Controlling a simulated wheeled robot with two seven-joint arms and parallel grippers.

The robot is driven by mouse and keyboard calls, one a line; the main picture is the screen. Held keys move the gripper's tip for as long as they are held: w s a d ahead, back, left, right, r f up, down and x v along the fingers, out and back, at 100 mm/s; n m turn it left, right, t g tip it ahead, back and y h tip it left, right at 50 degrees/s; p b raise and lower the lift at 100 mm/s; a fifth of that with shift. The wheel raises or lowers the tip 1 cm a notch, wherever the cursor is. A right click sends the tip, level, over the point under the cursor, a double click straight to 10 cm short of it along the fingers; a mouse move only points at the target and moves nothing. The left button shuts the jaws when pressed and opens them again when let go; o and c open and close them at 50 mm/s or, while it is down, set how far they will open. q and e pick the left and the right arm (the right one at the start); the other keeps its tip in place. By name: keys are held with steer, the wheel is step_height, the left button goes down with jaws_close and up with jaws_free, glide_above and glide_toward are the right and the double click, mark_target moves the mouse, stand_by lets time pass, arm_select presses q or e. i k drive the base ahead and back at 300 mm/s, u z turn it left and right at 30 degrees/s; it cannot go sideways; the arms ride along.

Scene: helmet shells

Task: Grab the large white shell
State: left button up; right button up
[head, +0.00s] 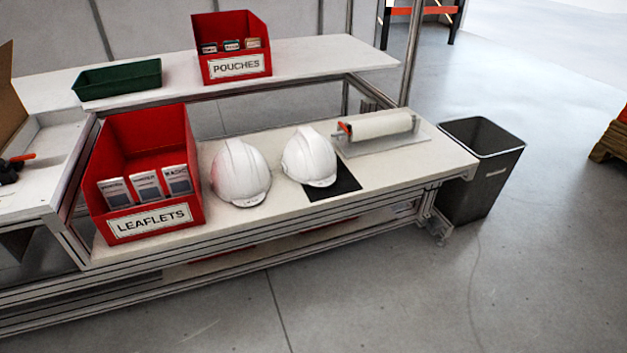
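Two white helmet shells stand on the workbench. The left shell (240,172) sits on the bare bench top, right beside the red leaflets bin. The right shell (309,157) sits partly on a black mat (336,183). The left shell looks slightly larger in the picture, but it is also nearer, so I cannot be sure which is the larger one. Neither of my grippers is in view, and nothing is touching the shells.
The red leaflets bin (125,186) borders the left shell. A roll dispenser (380,126) stands behind and right of the right shell. A raised shelf at the back holds a green tray (117,79) and red pouches bin (234,52). A grey waste bin (483,165) stands beyond the bench's right end.

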mark_target(241, 175)
steer(key=u, duration=0.35)
steer(key=i, duration=0.45)
steer(key=u, duration=0.75)
steer(key=i, duration=1.15)
steer(key=z, duration=0.15)
